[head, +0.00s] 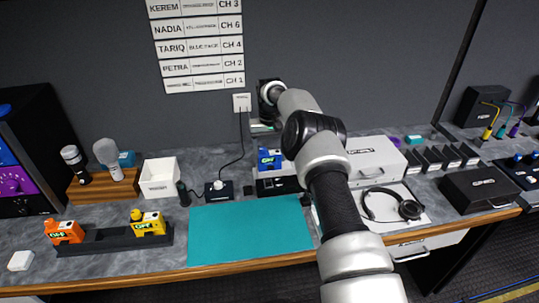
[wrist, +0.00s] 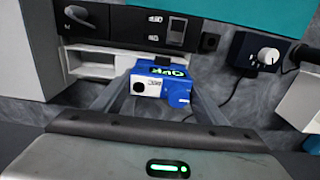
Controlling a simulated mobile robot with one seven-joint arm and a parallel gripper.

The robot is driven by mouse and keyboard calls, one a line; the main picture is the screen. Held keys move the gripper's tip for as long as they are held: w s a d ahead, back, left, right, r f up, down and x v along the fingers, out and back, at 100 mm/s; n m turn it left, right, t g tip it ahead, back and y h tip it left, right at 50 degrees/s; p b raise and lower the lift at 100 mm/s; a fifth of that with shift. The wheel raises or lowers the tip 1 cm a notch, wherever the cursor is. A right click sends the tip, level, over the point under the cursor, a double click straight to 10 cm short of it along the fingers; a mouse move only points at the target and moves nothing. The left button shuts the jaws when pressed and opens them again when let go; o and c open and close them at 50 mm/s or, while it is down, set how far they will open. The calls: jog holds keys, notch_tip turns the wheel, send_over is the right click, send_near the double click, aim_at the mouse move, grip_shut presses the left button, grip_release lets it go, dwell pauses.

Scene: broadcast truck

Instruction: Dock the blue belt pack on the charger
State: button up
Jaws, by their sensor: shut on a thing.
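The blue belt pack (wrist: 178,88) shows in the wrist view with a green-lit display and a white front panel. The fingers of my gripper (wrist: 158,84) lie on either side of it, shut on it. In the head view the blue belt pack (head: 268,160) is at the back of the bench, and my arm hides most of the gripper. A long black base (head: 105,240), which looks like the charger, stands at the front left. An orange pack (head: 65,231) sits at its left end and a yellow pack (head: 149,224) towards its right, with a clear stretch between them.
A teal mat (head: 250,230) lies bare between the black base and my arm. Behind it stand a small knob box (head: 219,190) with a cable and a white bin (head: 160,177). A white case (head: 375,160) and a headset (head: 392,205) are to the right.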

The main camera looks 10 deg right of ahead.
jog(key=shift+f, duration=0.25)
jog(key=o, duration=1.2)
jog(key=shift+o, duration=0.2)
notch_tip(320, 180, up, 17)
jog(key=p, duration=0.4)
jog(key=shift+r, duration=0.2)
jog(key=shift+r, duration=0.1)
